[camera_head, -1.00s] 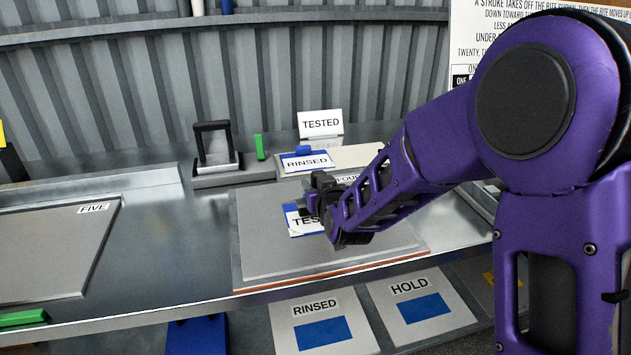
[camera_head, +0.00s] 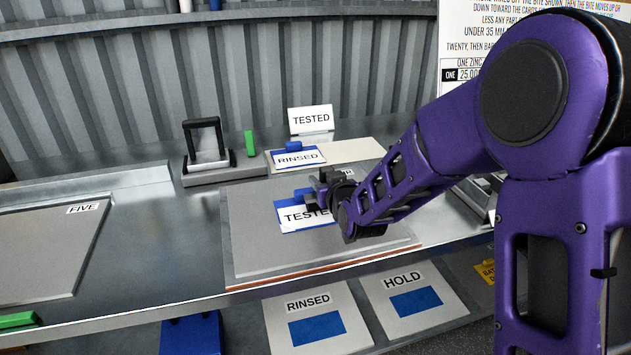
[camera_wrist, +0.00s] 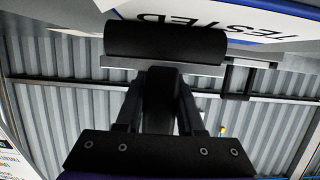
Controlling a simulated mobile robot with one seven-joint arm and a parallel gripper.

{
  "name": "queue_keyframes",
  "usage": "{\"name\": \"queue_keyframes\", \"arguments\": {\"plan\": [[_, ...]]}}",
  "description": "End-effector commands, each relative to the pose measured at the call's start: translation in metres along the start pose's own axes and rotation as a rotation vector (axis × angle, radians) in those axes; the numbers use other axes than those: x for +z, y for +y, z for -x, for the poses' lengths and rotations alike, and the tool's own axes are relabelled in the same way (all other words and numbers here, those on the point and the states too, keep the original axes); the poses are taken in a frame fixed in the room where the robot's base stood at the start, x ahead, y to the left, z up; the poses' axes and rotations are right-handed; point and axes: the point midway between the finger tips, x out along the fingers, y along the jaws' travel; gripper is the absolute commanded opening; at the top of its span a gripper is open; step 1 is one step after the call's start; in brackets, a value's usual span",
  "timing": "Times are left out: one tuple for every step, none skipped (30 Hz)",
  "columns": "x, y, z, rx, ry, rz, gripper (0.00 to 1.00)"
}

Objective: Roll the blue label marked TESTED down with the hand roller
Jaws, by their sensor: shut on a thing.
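The blue-edged white label marked TESTED (camera_head: 290,215) lies on a grey plate (camera_head: 255,245) on the bench. Its right part is hidden behind my gripper (camera_head: 332,190). In the wrist view the label (camera_wrist: 215,18) shows upside down along the top. My gripper (camera_wrist: 160,110) is shut on the hand roller, whose black drum (camera_wrist: 165,40) lies crosswise in front of the jaws. The drum is at the label in the wrist view, overlapping its edge. I cannot tell whether it touches the label.
A black arched frame on a grey base (camera_head: 207,160), a RINSED label (camera_head: 298,158) and a standing TESTED card (camera_head: 311,120) are behind the plate. A plate marked FIVE (camera_head: 50,240) lies left. The bench between the plates is clear. RINSED (camera_head: 335,295) and HOLD (camera_head: 385,285) panels lie below the front edge.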

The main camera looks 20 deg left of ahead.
Motion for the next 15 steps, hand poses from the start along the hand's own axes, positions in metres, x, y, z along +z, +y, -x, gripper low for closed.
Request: {"name": "queue_keyframes", "arguments": {"plan": [[0.000, 0.004, 0.000, 0.002, 0.000, -0.001, 0.00], [0.000, 0.006, 0.000, 0.002, 0.000, -0.001, 0.00], [0.000, 0.009, 0.000, 0.002, 0.000, -0.001, 0.00], [0.000, 0.010, 0.000, 0.002, 0.000, 0.000, 0.00], [0.000, 0.012, 0.000, 0.002, 0.000, 0.000, 0.00], [0.000, 0.015, 0.000, 0.002, 0.000, 0.000, 0.00], [0.000, 0.016, 0.000, 0.002, 0.000, -0.001, 0.00], [0.000, 0.018, 0.000, 0.002, 0.000, 0.000, 0.00], [0.000, 0.021, 0.000, 0.002, 0.000, -0.001, 0.00], [0.000, 0.022, 0.000, 0.003, 0.000, -0.001, 0.00], [0.000, 0.024, 0.000, 0.003, 0.000, -0.001, 0.00], [0.000, 0.026, 0.000, 0.002, 0.000, 0.000, 0.00], [0.000, 0.028, 0.000, 0.002, 0.000, 0.000, 0.00], [0.001, 0.030, 0.000, 0.002, -0.001, 0.000, 0.00], [0.001, 0.032, 0.000, 0.002, -0.001, -0.001, 0.00]]}}
